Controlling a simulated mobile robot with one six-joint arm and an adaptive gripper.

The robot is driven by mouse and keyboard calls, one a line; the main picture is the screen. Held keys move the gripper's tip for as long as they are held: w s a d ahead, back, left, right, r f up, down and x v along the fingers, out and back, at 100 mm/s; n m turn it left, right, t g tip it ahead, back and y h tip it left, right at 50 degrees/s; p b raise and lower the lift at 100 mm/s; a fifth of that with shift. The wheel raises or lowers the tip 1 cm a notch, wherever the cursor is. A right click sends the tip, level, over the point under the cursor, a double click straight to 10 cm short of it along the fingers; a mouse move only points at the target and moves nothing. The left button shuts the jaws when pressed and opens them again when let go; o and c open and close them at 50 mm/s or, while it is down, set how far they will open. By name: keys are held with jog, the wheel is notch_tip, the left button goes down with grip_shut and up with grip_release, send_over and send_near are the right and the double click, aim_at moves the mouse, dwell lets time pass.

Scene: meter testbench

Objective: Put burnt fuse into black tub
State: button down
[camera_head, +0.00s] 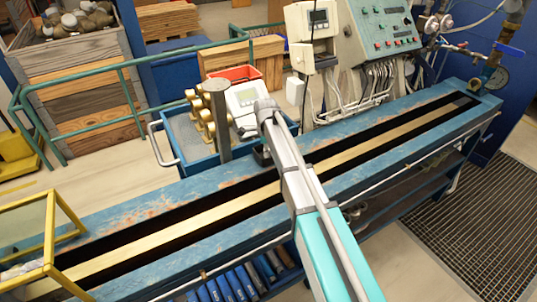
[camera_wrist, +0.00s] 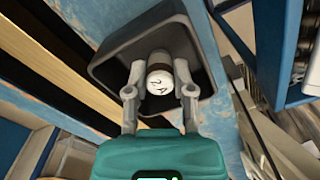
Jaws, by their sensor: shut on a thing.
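In the wrist view my gripper (camera_wrist: 160,92) is shut on a fuse (camera_wrist: 160,82), a short white cylinder with a dark brownish band and a black marking like "2A" on its near end. The black tub (camera_wrist: 204,48) lies directly behind the fuse and fingers, its dark inside facing the camera. The fuse appears over the tub's opening; its height above the tub floor is hard to tell. In the head view my arm reaches over the blue bench, and my gripper is hidden behind it.
The long blue bench (camera_head: 110,222) has a dark channel with a brass-coloured strip. A grey post (camera_head: 218,120) and a blue tray cart (camera_head: 178,150) stand behind it. A yellow-framed clear box (camera_head: 48,235) is at left. Control boxes (camera_head: 380,35) and piping stand at back right.

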jog(key=shift+f, duration=0.15)
jog(key=shift+c, duration=2.3)
grip_release()
notch_tip(320, 180, up, 12)
jog(key=p, duration=1.2)
